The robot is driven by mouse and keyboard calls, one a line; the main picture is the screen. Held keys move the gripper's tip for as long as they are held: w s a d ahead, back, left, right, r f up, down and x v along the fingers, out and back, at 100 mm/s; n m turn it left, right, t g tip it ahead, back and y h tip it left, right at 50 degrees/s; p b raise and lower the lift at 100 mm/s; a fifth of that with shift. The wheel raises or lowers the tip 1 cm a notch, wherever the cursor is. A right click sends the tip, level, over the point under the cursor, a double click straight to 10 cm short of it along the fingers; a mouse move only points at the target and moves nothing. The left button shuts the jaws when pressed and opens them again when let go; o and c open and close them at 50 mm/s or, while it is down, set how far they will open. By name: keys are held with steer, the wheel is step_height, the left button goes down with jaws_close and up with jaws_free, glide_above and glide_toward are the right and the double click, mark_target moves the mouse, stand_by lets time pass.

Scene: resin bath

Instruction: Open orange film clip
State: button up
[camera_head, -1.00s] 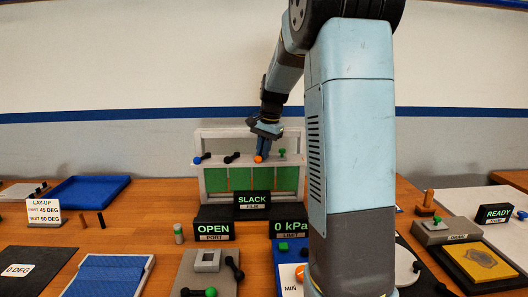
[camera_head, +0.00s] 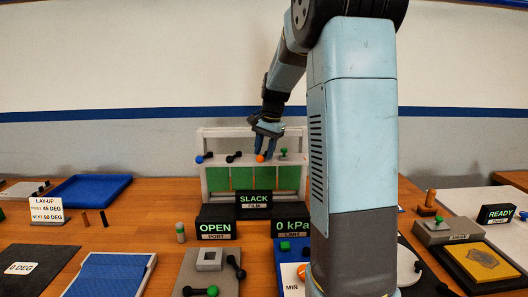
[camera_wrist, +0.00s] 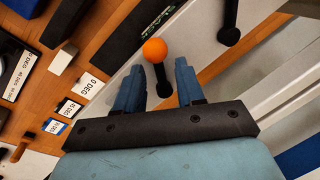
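The orange film clip (camera_head: 260,158) is an orange ball on a short black lever on the white film frame (camera_head: 212,135). In the wrist view its orange ball (camera_wrist: 155,50) lies just beyond and between my fingertips, with the black lever running back between the fingers. My gripper (camera_head: 265,152) is over the clip in the head view; in the wrist view my gripper (camera_wrist: 158,72) is open, with a gap visible on both sides of the lever. It holds nothing that I can see.
A blue-knobbed lever (camera_head: 200,159), a black lever (camera_head: 234,156) and a green knob (camera_head: 284,152) sit along the same frame. My arm blocks part of the right side.

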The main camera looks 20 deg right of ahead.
mark_target(271, 161)
step_height(271, 161, up, 13)
steer(key=s+d, duration=0.1)
steer(key=s, duration=0.1)
steer(key=shift+d, duration=0.25)
stand_by(0.4)
steer(key=s+a+n+t, duration=0.1)
steer(key=s+a+n, duration=0.2)
steer(key=s+a, duration=0.35)
steer(key=s+a+n+t, duration=0.1)
steer(key=s+a+n, duration=0.15)
steer(key=s, duration=0.65)
steer(key=s+a+f+n+t, duration=0.1)
steer(key=s+a+f+n, duration=0.1)
steer(key=s+f, duration=0.2)
steer(key=s+a+f+n+h, duration=0.1)
steer(key=s+a+f+n, duration=0.2)
steer(key=s, duration=0.7)
steer(key=shift+a+f+t, duration=0.2)
steer(key=shift+f+t, duration=0.2)
steer(key=shift+f, duration=0.55)
